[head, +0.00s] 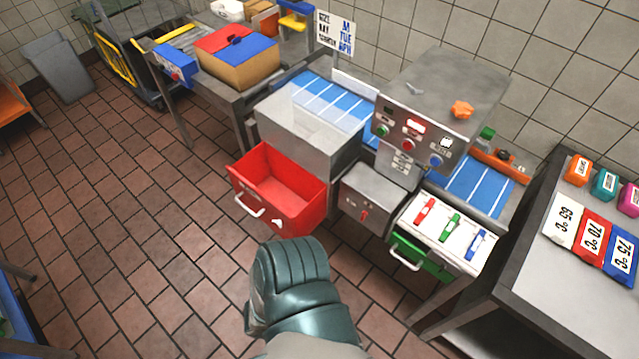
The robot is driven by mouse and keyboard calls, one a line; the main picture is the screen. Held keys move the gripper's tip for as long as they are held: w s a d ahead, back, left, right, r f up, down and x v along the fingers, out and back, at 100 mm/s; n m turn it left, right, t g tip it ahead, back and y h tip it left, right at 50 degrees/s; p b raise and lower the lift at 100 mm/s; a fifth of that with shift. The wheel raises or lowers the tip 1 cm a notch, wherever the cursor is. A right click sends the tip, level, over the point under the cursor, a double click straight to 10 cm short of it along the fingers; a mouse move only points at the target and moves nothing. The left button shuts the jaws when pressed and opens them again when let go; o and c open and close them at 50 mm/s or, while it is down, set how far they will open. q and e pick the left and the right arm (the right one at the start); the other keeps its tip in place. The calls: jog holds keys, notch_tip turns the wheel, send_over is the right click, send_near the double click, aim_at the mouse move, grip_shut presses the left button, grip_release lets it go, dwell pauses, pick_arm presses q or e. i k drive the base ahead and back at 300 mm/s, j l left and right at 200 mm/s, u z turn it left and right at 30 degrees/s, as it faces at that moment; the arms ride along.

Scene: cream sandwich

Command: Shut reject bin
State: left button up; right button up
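The reject bin is most likely the red drawer-like bin (278,190). It stands pulled out of the grey metal housing (310,125) near the middle of the head view. Its top is open and its inside looks empty. A pale handle (262,209) is on its front. A dark teal rounded part of my own body rises from the bottom centre, in front of the bin in the picture. I see no clear gap between it and the bin's lower corner. I cannot make out gripper fingers on it. Neither gripper is recognisable.
A green drawer (425,254) with a pale handle sits under the panel with coloured switches, right of the bin. A grey metal box (370,195) stands between them. A table (510,270) with coloured packs is at right. The tiled floor (130,210) at left is clear.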

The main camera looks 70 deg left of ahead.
aim_at(269, 185)
jog(key=u, duration=3)
jog(key=i+j+z, duration=0.15)
jog(key=i+j, duration=0.05)
jog(key=j, duration=0.05)
